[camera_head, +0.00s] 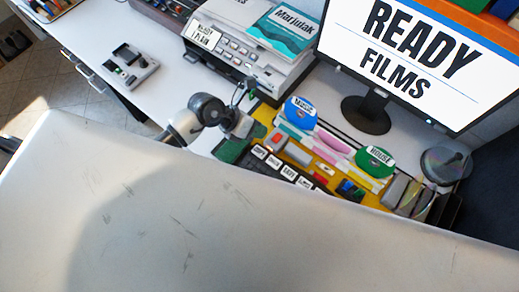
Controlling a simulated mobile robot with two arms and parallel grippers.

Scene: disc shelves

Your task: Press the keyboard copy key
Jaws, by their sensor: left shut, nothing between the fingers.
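The black keyboard (250,165) lies on the desk at the middle of the head view, with a row of white labelled keys. The leftmost white key (260,152) seems to read COPY, but the print is small. My left gripper (241,124) is shut and empty. It shows up and to the left of that key, near the keyboard's left end. I cannot tell its height above the desk or whether it touches anything. The near part of the keyboard is hidden. My right gripper is not in view.
A yellow tray (262,116) holds a blue disc (301,112), a green disc (375,162) and small items. Behind stand a printer (230,52) and a monitor (410,50) reading READY FILMS. A small device (130,68) sits left; the white desk around it is mostly clear.

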